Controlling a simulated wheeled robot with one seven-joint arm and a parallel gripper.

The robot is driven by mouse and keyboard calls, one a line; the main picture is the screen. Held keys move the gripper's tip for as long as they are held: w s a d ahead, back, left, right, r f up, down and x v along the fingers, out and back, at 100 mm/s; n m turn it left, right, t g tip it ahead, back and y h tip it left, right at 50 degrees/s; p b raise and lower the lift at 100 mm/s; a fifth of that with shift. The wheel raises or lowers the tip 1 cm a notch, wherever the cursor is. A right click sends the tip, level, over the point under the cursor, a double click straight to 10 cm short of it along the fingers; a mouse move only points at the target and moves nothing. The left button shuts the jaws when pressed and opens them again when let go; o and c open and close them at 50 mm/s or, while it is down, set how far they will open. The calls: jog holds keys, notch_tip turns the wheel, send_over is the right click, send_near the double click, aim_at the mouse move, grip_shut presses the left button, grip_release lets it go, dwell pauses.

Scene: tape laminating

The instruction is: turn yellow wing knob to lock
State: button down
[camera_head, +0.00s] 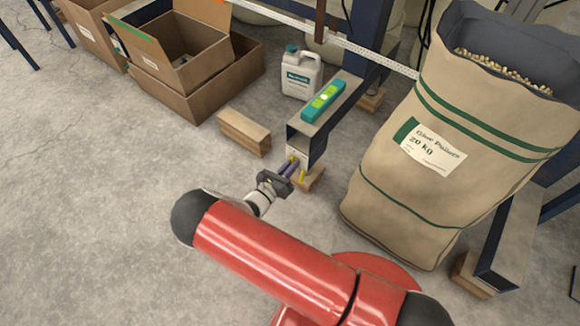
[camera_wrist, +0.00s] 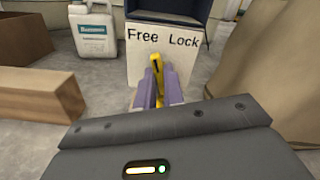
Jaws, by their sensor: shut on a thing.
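The yellow wing knob (camera_wrist: 157,72) sits in front of a white plate (camera_wrist: 138,62) marked "Free" on the left and "Lock" on the right. Its upper end points up near the gap between the two words, leaning slightly left. My gripper (camera_wrist: 160,88) has its purple fingers on either side of the knob and is shut on it. In the head view my gripper (camera_head: 290,169) reaches the plate at the end of a dark steel beam (camera_head: 318,128). The fingers hide part of the knob.
A large pellet sack (camera_head: 400,190) stands close on the right. A teal level (camera_head: 323,101) rests on the beam. Cardboard boxes (camera_head: 190,90) stand at the upper left. The left floor is clear.

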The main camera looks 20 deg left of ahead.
jog(key=m+b, duration=0.1)
jog(key=m, duration=1.1)
jog(key=shift+m, duration=0.4)
dwell(0.3)
jog(key=c, duration=1.5)
grip_release()
jog(key=v, duration=0.8)
